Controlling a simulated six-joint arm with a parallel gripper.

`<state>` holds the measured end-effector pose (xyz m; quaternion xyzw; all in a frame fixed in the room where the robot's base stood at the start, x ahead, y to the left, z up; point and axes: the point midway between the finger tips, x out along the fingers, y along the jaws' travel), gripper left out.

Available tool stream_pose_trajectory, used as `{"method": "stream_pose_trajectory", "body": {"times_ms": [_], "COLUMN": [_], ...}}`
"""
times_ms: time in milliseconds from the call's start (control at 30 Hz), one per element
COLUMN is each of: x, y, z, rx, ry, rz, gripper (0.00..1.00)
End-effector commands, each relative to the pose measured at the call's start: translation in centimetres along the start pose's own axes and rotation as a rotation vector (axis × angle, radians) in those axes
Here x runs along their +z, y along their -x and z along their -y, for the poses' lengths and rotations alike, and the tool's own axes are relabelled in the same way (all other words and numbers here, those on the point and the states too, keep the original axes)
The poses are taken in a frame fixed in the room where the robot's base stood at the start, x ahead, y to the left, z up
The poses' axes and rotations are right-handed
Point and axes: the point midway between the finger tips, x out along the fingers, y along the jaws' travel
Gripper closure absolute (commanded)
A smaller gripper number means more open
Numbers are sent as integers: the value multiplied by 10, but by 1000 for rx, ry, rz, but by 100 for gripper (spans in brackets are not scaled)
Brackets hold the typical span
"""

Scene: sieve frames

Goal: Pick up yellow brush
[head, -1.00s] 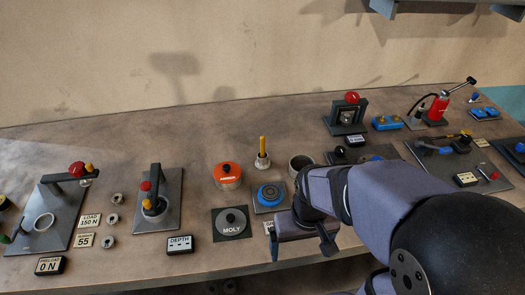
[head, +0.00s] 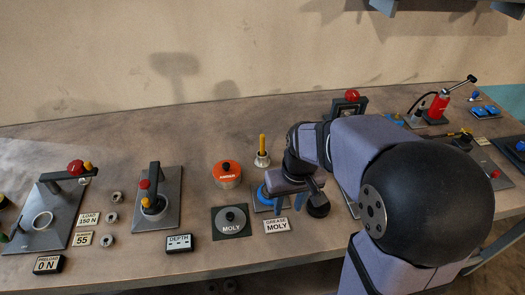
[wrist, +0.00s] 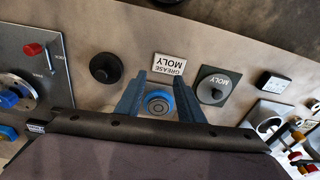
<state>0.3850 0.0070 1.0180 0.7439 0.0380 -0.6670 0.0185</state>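The yellow brush (head: 262,144) stands upright in a small metal holder (head: 262,160) in the head view, left of my arm and behind the gripper. I cannot make it out in the wrist view. My gripper (head: 287,204) hangs over the bench just in front and to the right of the holder, apart from the brush. In the wrist view my gripper (wrist: 159,78) has its two blue fingers spread with nothing held between them. A round blue item (wrist: 158,104) lies below, in line with the gap between the fingers.
The orange tin (head: 227,174) stands left of the holder. The MOLY plate (head: 231,230) and GREASE MOLY label (head: 277,226) lie in front. A dark round knob (head: 318,207) is right of the gripper. The bench behind the brush is clear.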

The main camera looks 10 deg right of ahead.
Motion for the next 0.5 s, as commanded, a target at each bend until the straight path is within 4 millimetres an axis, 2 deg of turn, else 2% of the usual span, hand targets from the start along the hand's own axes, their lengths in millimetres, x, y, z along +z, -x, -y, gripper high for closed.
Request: {"method": "stream_pose_trajectory", "body": {"times_ms": [33, 100, 300, 400, 500], "x": [-27, -63, -152, -186, -209], "y": [0, 3, 12, 17, 20], "z": [-1, -1, -2, -2, -2], "rx": [-6, -13, -29, -33, -35], "ry": [20, 50, 140, 175, 203], "rz": [-26, -64, -171, -214, -246], "gripper": [65, 65, 65, 65, 65]}}
